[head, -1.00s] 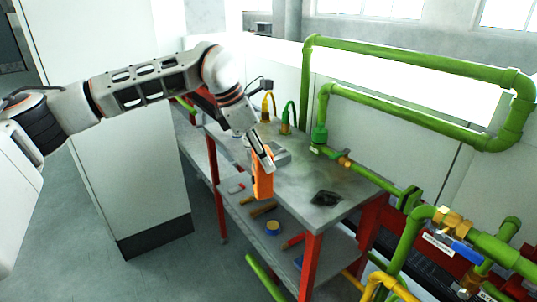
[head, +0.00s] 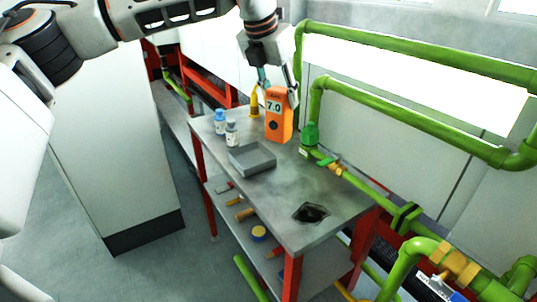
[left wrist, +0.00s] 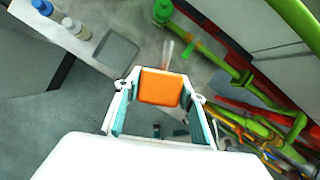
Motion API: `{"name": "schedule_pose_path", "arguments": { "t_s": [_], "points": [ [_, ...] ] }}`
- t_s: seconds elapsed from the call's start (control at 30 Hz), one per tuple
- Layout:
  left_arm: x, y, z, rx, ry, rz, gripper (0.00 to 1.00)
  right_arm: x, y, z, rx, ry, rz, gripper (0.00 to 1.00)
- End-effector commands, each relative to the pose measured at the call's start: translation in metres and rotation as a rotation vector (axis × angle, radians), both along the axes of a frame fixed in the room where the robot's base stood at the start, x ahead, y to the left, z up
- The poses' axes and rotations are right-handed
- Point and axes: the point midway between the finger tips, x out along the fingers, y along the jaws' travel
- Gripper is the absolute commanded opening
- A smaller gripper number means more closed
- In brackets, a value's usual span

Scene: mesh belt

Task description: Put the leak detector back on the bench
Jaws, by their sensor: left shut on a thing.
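The leak detector (head: 279,120) is a tall orange box with a display reading 7.0. My left gripper (head: 279,88) is shut on its upper part and holds it roughly upright above the back of the bench (head: 270,210), its face toward the head camera. I cannot tell the exact gap beneath it. In the left wrist view the orange end of the detector (left wrist: 160,88) sits between the two fingers, with the bench top (left wrist: 145,35) beyond it. My right gripper is in neither view.
A grey tray (head: 252,160), a blue bottle (head: 219,122) and a white bottle (head: 232,134) stand at the bench's left. A dark crumpled patch (head: 311,212) lies near its front right. Green pipes (head: 400,128) run close behind and right. The bench middle is clear.

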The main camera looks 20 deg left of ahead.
Motion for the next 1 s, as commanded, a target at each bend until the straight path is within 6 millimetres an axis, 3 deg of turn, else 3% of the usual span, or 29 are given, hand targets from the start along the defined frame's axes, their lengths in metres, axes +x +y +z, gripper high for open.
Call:
{"name": "schedule_pose_path", "arguments": {
  "t_s": [0.2,0.5,0.83,1.0],
  "points": [
    [0.000,0.000,-0.055,-0.001,0.003,-0.002,0.00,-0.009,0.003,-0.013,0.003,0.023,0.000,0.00],
    [-0.001,0.000,-0.122,-0.001,0.002,-0.002,0.00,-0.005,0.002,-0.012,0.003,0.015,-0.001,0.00],
    [0.000,0.000,-0.148,-0.001,-0.001,-0.001,0.00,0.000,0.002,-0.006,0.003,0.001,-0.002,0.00],
    [-0.001,0.000,-0.173,-0.001,0.002,-0.002,0.00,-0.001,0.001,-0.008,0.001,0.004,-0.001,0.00]
  ]
}}
